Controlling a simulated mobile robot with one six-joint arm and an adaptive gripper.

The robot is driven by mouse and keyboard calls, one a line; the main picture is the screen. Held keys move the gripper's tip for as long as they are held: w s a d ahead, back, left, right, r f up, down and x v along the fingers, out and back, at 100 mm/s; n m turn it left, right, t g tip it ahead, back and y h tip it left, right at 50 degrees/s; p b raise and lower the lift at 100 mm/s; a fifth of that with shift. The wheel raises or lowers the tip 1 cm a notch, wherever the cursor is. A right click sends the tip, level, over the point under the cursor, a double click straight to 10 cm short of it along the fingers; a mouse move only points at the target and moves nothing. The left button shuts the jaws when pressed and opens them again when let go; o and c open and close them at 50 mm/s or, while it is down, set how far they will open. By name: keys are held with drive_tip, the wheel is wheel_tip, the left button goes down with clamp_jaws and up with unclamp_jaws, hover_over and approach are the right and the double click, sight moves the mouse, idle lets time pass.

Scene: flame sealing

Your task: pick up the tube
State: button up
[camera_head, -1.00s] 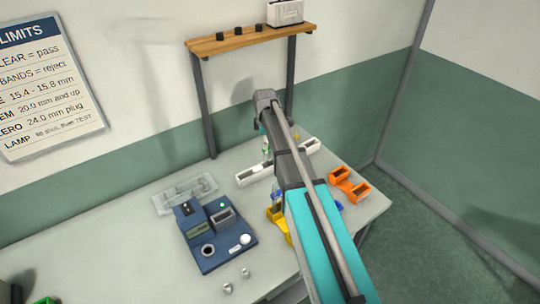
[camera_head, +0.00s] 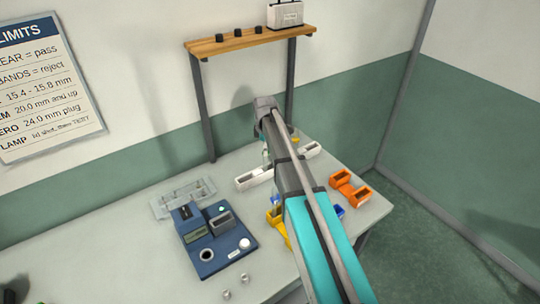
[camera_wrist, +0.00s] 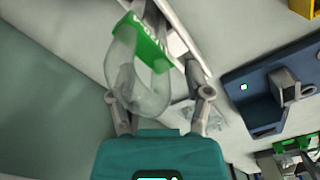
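The clear tube (camera_wrist: 138,92) with a green lettered band (camera_wrist: 148,45) shows large in the wrist view, its rounded glass end toward the camera. It lies between the two grey fingers of my gripper (camera_wrist: 160,80). The fingertips are partly hidden by the tube, so contact is not clear. In the head view my gripper is mostly hidden behind my arm's end, over the white rack (camera_head: 249,180) at the back of the table. A small pale green bit of a tube (camera_head: 265,157) shows there, just below the arm's end.
A blue instrument (camera_head: 215,240) stands left of my arm, with a clear rack (camera_head: 182,197) behind it. Yellow (camera_head: 277,222) and orange (camera_head: 347,190) holders are near the arm. A wooden shelf (camera_head: 250,38) stands above the back edge. The table's left part (camera_head: 90,250) is mostly clear.

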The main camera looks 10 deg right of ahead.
clamp_jaws()
drive_tip(key=shift+r, duration=0.1)
idle(0.3)
wheel_tip(320, 180, up, 10)
drive_tip(key=p, duration=1)
idle(0.7)
drive_tip(key=shift+w+a+r+m+p, duration=0.15)
drive_tip(key=shift+w+a+r+p, duration=0.1)
drive_tip(key=shift+w+r+p, duration=0.3)
drive_tip(key=shift+w+a+r+m+p, duration=0.15)
drive_tip(key=shift+w+a+r+p, duration=0.15)
drive_tip(key=shift+r+p, duration=0.3)
drive_tip(key=shift+s+f, duration=0.1)
